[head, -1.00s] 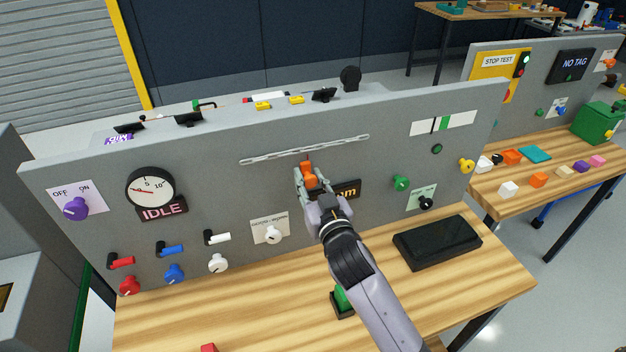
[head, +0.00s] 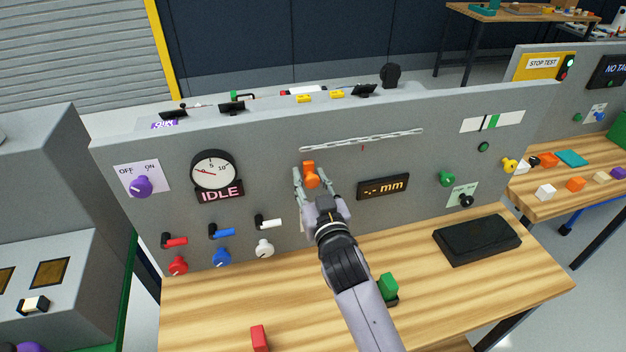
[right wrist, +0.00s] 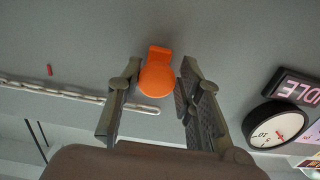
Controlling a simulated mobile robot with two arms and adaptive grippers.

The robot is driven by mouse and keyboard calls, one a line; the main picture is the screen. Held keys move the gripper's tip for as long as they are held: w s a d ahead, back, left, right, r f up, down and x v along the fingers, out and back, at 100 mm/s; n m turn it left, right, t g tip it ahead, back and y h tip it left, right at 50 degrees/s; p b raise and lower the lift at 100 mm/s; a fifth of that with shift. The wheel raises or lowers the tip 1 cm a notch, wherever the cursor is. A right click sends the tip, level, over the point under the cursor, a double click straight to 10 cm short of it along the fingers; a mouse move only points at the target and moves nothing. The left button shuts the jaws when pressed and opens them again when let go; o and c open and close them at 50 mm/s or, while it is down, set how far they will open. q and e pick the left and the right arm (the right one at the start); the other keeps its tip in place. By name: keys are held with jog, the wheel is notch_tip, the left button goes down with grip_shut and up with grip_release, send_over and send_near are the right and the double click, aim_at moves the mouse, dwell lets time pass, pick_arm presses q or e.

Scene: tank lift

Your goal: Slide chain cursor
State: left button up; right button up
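The orange cursor (head: 311,174) sits on the grey panel just below the left end of the pale chain scale (head: 360,140). My right gripper (head: 312,180) reaches up to it, one finger on each side. In the right wrist view the orange cursor (right wrist: 156,79) lies between the fingers, with narrow gaps at the tips, so the gripper looks open around it. A small red mark (head: 363,148) is on the panel below the middle of the chain; it also shows in the right wrist view (right wrist: 49,70). The display (head: 383,187) reads "-.- mm". My left gripper is out of view.
Left of the cursor are a round gauge (head: 213,171), the IDLE sign and a purple knob (head: 140,186). Red, blue and white levers and knobs sit lower left. A black pad (head: 477,240) and a green block (head: 387,286) are on the wooden table (head: 230,310).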

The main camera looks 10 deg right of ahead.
jog(key=o, duration=0.3)
jog(key=shift+a, duration=0.15)
jog(key=shift+s, duration=0.3)
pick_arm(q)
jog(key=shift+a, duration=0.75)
pick_arm(e)
jog(key=s, duration=1.1)
jog(key=shift+s+d, duration=0.25)
jog(key=shift+f, duration=0.1)
